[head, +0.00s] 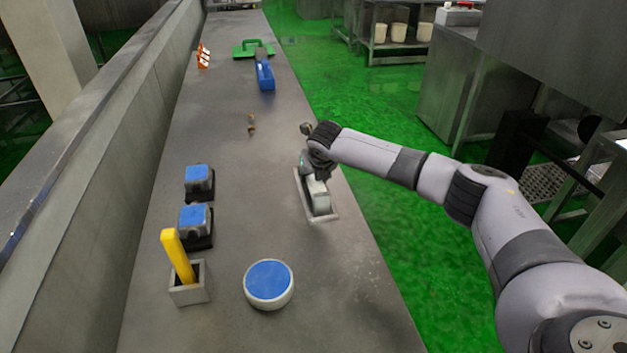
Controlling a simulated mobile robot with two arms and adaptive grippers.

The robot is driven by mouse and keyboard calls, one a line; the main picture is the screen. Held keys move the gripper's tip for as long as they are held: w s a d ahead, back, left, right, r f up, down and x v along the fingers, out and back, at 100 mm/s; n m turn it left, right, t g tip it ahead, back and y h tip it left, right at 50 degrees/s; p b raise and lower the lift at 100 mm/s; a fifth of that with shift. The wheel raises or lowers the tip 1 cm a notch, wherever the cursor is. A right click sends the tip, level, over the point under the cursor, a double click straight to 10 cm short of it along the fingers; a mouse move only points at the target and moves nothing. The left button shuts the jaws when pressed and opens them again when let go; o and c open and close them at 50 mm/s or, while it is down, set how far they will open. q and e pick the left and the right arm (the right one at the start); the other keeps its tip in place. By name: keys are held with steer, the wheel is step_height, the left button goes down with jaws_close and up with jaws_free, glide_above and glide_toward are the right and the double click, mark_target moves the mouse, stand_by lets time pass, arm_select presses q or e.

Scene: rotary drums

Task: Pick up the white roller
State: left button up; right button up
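A whitish piece that looks like the white roller (319,200) lies in a shallow pale tray (329,217) near the right edge of the grey counter. My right gripper (307,166) is over the far end of the tray, right by the far end of the white piece. It hides that end. The fingers are dark, small and seen from behind the wrist, so I cannot tell whether they are open or touch the piece. My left gripper is not in view.
On the counter (240,150) stand a round white piece with a blue top (268,281), two blue-topped blocks (196,219) and a yellow handle (177,255) in a grey holder (191,291). Farther back are a blue tool (265,76) and a green one (252,49). A wall runs along the left.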

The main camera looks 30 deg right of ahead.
jaws_close()
steer(key=shift+r, duration=0.2)
stand_by(0.5)
